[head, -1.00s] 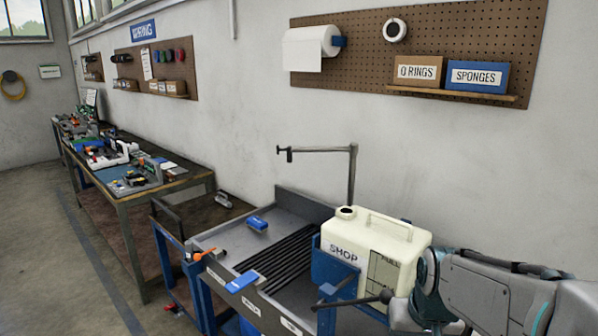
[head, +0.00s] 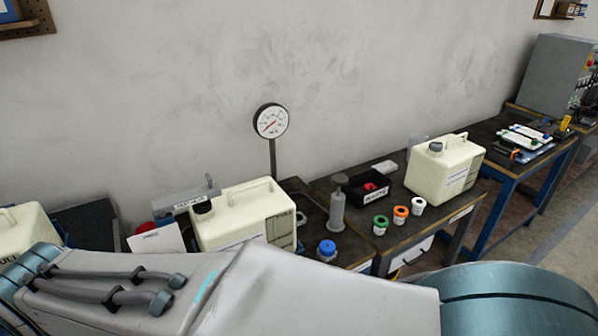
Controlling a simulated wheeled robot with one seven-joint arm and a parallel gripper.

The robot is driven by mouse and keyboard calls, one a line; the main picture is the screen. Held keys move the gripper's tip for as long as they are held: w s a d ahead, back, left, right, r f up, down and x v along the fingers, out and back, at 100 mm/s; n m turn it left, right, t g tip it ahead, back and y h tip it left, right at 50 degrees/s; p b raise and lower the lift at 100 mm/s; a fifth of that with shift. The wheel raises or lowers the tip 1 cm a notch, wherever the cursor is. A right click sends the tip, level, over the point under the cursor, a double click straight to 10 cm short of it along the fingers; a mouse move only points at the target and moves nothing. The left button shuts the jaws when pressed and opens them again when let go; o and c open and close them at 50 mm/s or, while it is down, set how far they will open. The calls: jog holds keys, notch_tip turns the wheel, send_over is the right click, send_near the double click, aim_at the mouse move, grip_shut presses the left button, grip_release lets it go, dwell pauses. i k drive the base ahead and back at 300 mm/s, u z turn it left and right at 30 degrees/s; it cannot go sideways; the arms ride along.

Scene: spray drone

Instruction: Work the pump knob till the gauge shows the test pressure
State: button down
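The round white gauge (head: 270,120) stands on a dark post at the wall, in the middle of the head view. Its red needle lies slanted toward the lower left; the numbers are too small to read. A grey upright cylinder with a dark knob on top (head: 340,180) stands on the bench right of the gauge post; it looks like the pump. My arm crosses the bottom of the view, in front of the bench. My gripper is outside the view, so its opening and whether it holds anything are hidden.
A cream jug (head: 245,215) stands left of the gauge post, and another cream jug (head: 445,168) stands right of the pump. Green, orange and white rolls (head: 400,214) and a blue-capped container (head: 327,249) are near the pump.

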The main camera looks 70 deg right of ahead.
aim_at(340, 181)
jog(key=z, duration=2.8)
